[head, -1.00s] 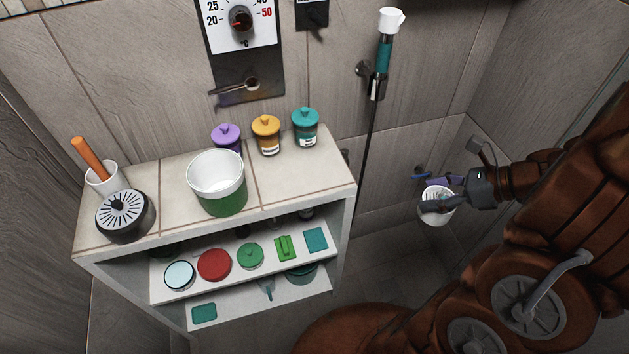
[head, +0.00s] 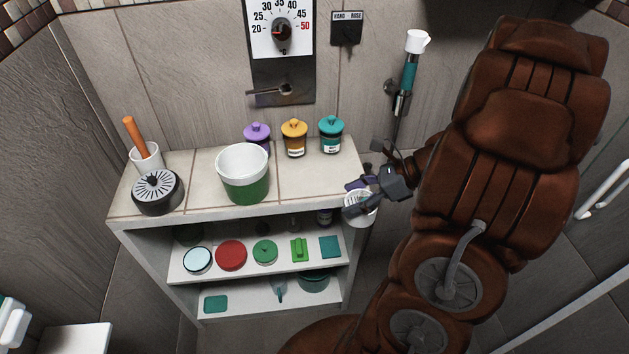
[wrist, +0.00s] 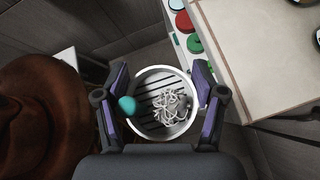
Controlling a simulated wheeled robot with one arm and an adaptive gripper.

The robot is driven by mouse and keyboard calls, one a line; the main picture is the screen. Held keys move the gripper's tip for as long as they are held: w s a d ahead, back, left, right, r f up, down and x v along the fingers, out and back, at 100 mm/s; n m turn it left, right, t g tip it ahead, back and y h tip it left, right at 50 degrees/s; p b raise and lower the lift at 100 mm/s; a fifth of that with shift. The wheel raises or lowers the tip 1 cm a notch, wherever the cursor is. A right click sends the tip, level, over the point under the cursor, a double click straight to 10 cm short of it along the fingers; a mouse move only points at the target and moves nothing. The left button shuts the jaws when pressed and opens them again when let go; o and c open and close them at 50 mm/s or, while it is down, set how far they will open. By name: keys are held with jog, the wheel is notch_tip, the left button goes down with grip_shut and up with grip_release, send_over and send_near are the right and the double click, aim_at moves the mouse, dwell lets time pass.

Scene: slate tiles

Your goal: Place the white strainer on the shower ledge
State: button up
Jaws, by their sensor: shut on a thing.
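The white strainer (head: 364,217) is held in my gripper (head: 357,196) just off the right end of the shower ledge (head: 300,186), close to the ledge top's height. In the wrist view the strainer (wrist: 166,132) sits between my two purple-padded fingers (wrist: 163,90), mouth toward the camera. It has a slotted bottom with a tangle of whitish strands (wrist: 172,105) inside. A teal rounded thing (wrist: 127,104) shows at its left rim. The ledge is the tiled top of a white shelf unit; its corner (wrist: 255,100) is right of the strainer in the wrist view.
On the ledge stand a white-and-green tub (head: 243,186), purple (head: 257,135), amber (head: 295,138) and teal (head: 331,135) jars, a black slotted drum (head: 158,191) and a cup with an orange handle (head: 146,157). The front right of the ledge is clear. A shower handset (head: 410,72) hangs behind.

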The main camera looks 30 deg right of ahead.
jog(key=shift+w+a, duration=0.15)
jog(key=shift+w, duration=0.15)
jog(key=w+d+p, duration=0.1)
jog(key=w, duration=0.4)
jog(key=w+d+f+p, duration=0.1)
jog(key=w+p, duration=0.1)
jog(key=w, duration=0.3)
jog(key=w+d+p, duration=0.2)
jog(key=w, duration=0.3)
jog(key=shift+d+f, duration=0.1)
jog(key=shift+f, duration=0.15)
jog(key=shift+f+p, duration=0.75)
jog(key=shift+f, duration=1.05)
jog(key=shift+f, duration=0.15)
jog(key=o, duration=1.6)
